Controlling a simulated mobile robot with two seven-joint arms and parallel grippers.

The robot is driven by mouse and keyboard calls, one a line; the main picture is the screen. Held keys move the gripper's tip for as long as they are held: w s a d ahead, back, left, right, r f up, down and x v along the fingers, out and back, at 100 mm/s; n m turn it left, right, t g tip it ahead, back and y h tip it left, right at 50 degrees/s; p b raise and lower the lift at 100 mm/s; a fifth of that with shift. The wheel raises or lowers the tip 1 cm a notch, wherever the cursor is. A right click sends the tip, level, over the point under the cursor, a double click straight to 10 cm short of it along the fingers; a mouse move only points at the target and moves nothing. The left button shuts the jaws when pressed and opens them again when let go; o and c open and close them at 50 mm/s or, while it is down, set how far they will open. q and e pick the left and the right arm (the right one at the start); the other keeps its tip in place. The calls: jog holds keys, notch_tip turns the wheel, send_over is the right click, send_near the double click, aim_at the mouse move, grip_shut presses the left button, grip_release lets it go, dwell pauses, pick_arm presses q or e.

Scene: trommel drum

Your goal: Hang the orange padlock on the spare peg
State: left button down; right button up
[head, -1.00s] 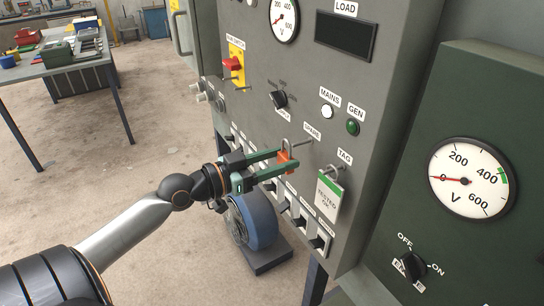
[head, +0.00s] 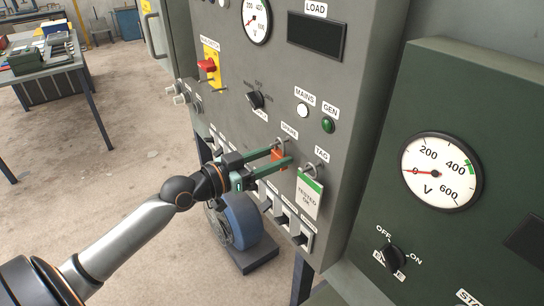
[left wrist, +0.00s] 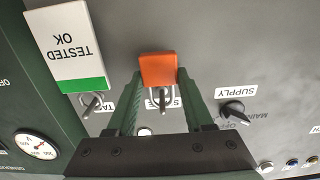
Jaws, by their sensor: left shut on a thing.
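My left gripper (head: 281,157) is shut on the orange padlock (head: 277,159) in front of the grey panel, just below the SPARE label (head: 289,131). In the left wrist view the padlock's orange body (left wrist: 158,69) sits between the green fingers, and its pale shackle lies over the spare peg (left wrist: 162,98). The peg shows inside the shackle's outline; I cannot tell how far it passes through. A white and green TESTED OK tag (head: 310,194) hangs from the TAG peg to the right. My right gripper is out of view.
The panel carries a red switch (head: 207,66), a rotary knob (head: 256,99), lamps and a row of lower switches (head: 282,222). A green cabinet with a voltmeter (head: 441,171) stands at right. A blue motor (head: 240,218) is below my arm. Open floor lies left.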

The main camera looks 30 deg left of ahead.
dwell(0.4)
pick_arm(q)
jog(key=shift+c, duration=1)
grip_release()
jog(key=shift+s+a+f, duration=0.1)
jog(key=shift+s+a, duration=0.1)
jog(key=shift+s, duration=0.2)
jog(key=b+v, duration=0.1)
jog(key=v, duration=0.2)
jog(key=shift+s+b, duration=0.3)
jog(key=shift+s, duration=0.05)
jog(key=b+v, duration=0.5)
jog(key=v, duration=0.3)
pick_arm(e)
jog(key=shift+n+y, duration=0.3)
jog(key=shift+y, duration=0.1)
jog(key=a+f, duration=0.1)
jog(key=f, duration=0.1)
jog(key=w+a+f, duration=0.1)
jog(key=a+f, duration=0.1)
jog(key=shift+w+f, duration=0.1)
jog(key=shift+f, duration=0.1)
